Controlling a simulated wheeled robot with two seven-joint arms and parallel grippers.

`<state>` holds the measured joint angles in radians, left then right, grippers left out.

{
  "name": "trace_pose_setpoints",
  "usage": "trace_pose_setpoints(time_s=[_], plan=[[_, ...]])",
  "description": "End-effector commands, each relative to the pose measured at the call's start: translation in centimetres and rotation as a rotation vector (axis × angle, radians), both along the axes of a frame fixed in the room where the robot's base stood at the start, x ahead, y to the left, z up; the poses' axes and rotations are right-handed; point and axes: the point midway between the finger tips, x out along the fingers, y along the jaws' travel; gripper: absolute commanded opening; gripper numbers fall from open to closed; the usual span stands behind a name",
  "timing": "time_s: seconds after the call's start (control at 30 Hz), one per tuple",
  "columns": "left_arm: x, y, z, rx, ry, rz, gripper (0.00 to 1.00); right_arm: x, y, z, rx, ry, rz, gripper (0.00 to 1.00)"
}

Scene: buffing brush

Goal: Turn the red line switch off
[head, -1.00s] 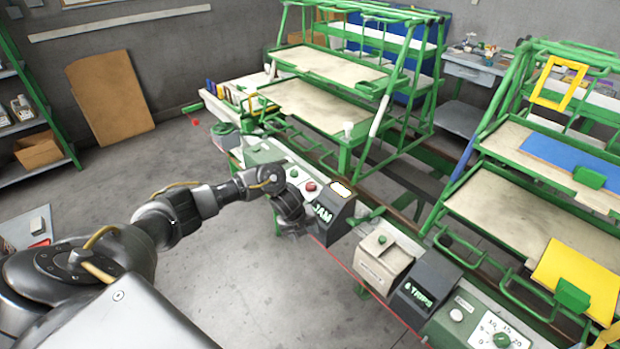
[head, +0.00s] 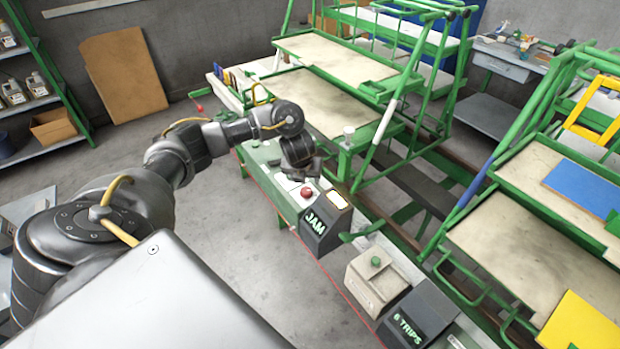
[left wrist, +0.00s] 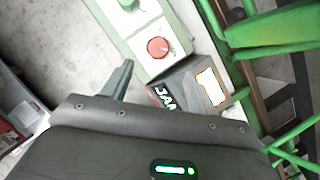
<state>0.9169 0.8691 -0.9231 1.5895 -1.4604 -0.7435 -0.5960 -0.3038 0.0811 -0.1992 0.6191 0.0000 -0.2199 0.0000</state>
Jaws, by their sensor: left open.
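The red switch (head: 307,193) is a round red knob on a pale plate on the green-edged console, just left of the dark JAM box (head: 325,222). In the left wrist view the red switch (left wrist: 157,48) shows from above, with the JAM box (left wrist: 185,88) beside it. Its exact setting is too small to read. My left gripper (head: 303,179) is over the console, close behind and above the red switch in the head view. It is open and empty, with one finger visible in the wrist view, apart from the knob. My right gripper is not in view.
A green knob (left wrist: 128,4) sits beside the red one. A beige box with a green button (head: 375,262) and a dark TRIPS box (head: 416,315) stand further along the console. Green-framed racks (head: 345,62) rise behind. The floor in front is clear.

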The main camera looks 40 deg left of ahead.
Motion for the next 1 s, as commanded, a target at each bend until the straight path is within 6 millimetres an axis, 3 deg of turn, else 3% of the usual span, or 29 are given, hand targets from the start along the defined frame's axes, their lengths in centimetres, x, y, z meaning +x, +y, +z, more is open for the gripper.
trace_pose_setpoints(time_s=[0.13,0.5,0.7,1.0], plan=[[0.5,0.5,-2.9,-0.004,0.005,0.007,0.59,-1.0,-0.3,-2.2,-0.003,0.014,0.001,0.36],[2.8,1.4,-8.1,-0.003,0.004,0.002,0.59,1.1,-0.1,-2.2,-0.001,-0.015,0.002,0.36],[3.4,1.7,-9.4,-0.002,0.002,0.0,0.59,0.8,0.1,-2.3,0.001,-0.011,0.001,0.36],[3.5,1.7,-9.6,-0.001,0.002,-0.002,0.59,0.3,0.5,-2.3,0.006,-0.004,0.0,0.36]])
